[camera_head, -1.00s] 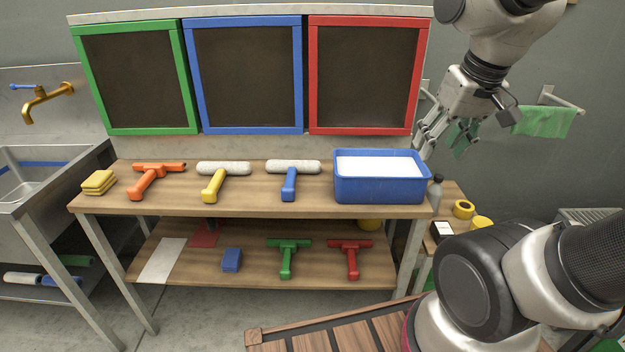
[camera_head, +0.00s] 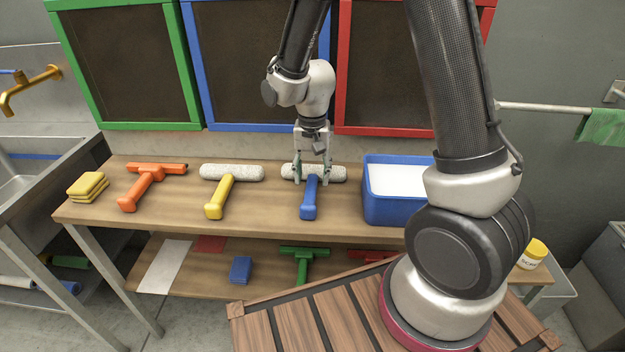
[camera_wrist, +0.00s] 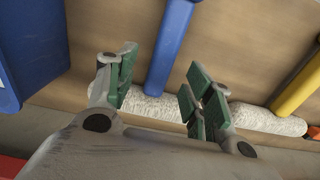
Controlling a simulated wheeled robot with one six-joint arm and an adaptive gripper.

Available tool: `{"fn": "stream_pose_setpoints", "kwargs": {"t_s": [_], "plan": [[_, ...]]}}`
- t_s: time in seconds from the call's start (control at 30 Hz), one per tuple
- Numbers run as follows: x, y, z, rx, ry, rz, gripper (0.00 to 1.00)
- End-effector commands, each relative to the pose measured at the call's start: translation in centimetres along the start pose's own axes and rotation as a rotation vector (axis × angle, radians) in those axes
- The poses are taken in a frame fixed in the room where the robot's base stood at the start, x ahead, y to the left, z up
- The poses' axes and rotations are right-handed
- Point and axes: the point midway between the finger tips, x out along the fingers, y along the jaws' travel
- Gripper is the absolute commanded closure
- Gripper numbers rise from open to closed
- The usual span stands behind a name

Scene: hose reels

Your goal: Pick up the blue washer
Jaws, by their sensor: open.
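The blue washer has a blue handle (camera_head: 309,203) and a whitish fluffy sleeve (camera_head: 338,173). It lies on the table's upper top with the handle towards the front. My gripper (camera_head: 312,172) is open above it, pointing down, with green-padded fingers on either side of the handle's sleeve end. In the wrist view the blue handle (camera_wrist: 172,45) shows between the open fingers (camera_wrist: 163,85), and the sleeve (camera_wrist: 158,105) passes beyond them. The fingers partly hide the sleeve. I cannot tell whether they touch it.
A yellow washer (camera_head: 217,200) lies to the left and a blue tub (camera_head: 392,208) of white liquid stands close to the right. An orange squeegee (camera_head: 140,189) and yellow sponges (camera_head: 88,186) lie further left. Framed panels stand behind. The lower shelf (camera_head: 205,280) holds more tools.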

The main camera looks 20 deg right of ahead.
Motion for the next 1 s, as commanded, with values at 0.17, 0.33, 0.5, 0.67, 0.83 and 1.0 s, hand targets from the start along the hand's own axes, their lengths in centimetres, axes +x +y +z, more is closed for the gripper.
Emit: {"fn": "stream_pose_setpoints", "kwargs": {"t_s": [0.17,0.33,0.5,0.67,0.83,1.0], "plan": [[2.9,-0.3,0.2,0.0,-0.003,0.003,0.48],[4.5,-0.3,0.1,0.0,-0.001,0.001,0.48],[4.6,-0.3,0.1,-0.001,0.0,0.0,0.48],[4.6,-0.3,0.1,-0.001,0.0,0.0,0.66],[4.6,-0.3,0.1,-0.001,0.0,0.0,0.97],[4.6,-0.3,0.1,-0.001,0.0,0.0,0.97]]}}
